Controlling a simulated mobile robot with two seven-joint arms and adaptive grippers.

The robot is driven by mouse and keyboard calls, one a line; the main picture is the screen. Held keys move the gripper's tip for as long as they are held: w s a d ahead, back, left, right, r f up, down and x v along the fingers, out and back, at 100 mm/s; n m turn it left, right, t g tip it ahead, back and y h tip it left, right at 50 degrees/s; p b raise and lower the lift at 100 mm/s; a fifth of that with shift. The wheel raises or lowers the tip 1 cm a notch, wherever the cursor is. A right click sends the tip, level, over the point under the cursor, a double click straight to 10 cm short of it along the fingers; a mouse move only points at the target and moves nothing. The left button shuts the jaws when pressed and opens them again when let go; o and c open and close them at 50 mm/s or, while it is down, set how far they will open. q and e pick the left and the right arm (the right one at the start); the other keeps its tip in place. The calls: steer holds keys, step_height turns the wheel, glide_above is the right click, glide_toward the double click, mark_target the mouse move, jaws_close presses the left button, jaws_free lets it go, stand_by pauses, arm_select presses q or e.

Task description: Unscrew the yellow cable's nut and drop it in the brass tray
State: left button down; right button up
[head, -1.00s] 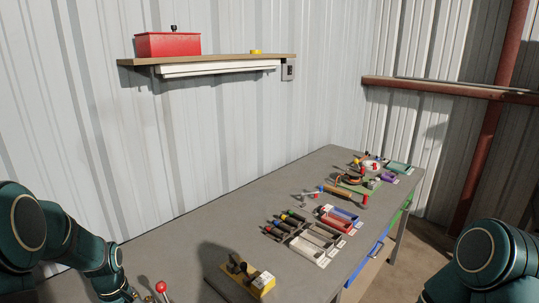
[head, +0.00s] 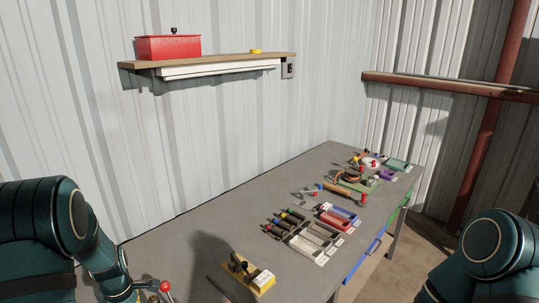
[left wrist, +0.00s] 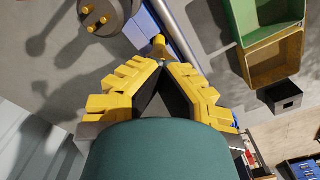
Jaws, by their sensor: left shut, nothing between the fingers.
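My left gripper (left wrist: 161,66) shows in the left wrist view with its yellow ribbed fingers closed together at the tips and nothing between them. A small yellow piece (left wrist: 158,44) lies just beyond the tips; I cannot tell whether they touch or what it is. A row of dark cable pieces with coloured bands (head: 284,222) lies on the bench beside a divided pale tray (head: 306,246). The yellow cable's nut and the brass tray are too small to tell apart. My right gripper is out of view.
A yellow block with a dark clamp-like fixture (head: 262,281) stands near the front of the bench (head: 190,240). A red ball-topped knob (head: 165,286) is beside my left arm. Red (head: 333,221) and blue trays and tools lie farther right. The bench's back left is clear.

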arm_select(q)
steer(key=shift+s+n+p, duration=0.1)
steer(key=shift+n+p, duration=0.4)
steer(key=shift+n, duration=0.6)
steer(key=c, duration=1.1)
jaws_free()
steer(key=shift+o, duration=0.2)
steer(key=shift+f, duration=0.1)
